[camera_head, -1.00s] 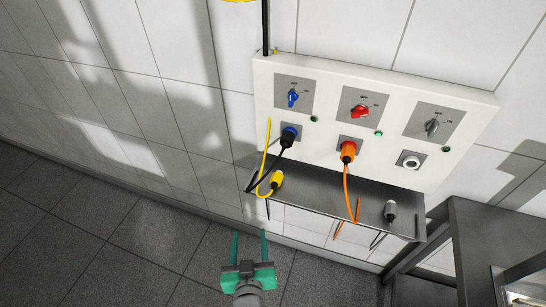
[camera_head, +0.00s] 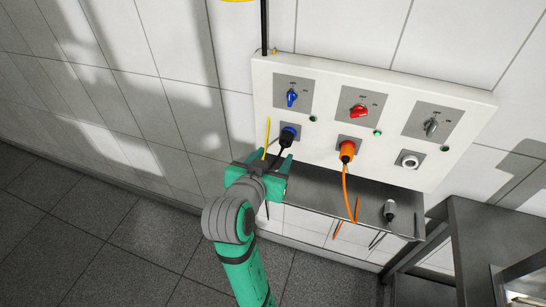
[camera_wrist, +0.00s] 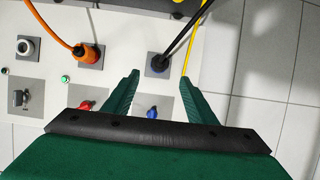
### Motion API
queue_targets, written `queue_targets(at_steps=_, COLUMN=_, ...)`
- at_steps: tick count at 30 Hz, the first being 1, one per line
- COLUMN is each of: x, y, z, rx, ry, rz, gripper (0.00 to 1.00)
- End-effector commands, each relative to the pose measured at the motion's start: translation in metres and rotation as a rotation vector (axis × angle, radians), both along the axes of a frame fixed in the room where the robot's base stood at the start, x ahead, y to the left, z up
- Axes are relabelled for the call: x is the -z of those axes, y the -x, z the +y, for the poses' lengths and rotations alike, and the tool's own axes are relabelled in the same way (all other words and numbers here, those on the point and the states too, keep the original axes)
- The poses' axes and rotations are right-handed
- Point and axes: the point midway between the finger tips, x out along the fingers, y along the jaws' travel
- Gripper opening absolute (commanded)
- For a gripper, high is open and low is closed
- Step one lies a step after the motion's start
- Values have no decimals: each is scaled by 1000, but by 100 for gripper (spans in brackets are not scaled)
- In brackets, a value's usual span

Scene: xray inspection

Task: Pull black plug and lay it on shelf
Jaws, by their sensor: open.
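The black plug (camera_head: 286,139) sits in the blue-rimmed socket at the left of the white wall panel, and its black cable hangs down. It also shows in the wrist view (camera_wrist: 157,62), with its cable running up out of the picture. My gripper (camera_head: 276,157) is open just in front of and below the plug. In the wrist view the two green fingers (camera_wrist: 160,85) point toward the panel, with the plug between their lines and not gripped. The grey shelf (camera_head: 325,186) is below the panel, its left part hidden by my gripper.
An orange plug (camera_head: 347,150) sits in the middle socket. The right socket (camera_head: 411,160) is empty. A grey plug (camera_head: 390,209) lies on the shelf's right. A yellow cable (camera_head: 267,138) runs close beside my gripper. Blue, red and grey switches are above. A dark table (camera_head: 480,220) stands right.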

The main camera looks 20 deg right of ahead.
Motion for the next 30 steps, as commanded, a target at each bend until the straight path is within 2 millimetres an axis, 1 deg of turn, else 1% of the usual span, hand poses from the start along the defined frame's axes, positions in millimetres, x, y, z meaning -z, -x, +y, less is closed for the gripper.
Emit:
queue_targets(at_steps=3, x=-2, y=-3, z=-3, rx=8, ry=-3, rz=1, gripper=52)
queue_targets(at_steps=8, x=5, y=-15, z=-13, rx=9, ry=-1, rz=3, gripper=52)
queue_targets(at_steps=15, x=21, y=-46, z=-33, rx=9, ry=-2, rz=2, gripper=52)
queue_targets(at_steps=21, x=32, y=-68, z=-48, rx=8, ry=-1, rz=2, gripper=52)
queue_targets(at_steps=25, x=36, y=-77, z=-54, rx=7, ry=-2, rz=0, gripper=52)
queue_targets(at_steps=30, x=39, y=-82, z=-59, rx=8, ry=-2, rz=0, gripper=52)
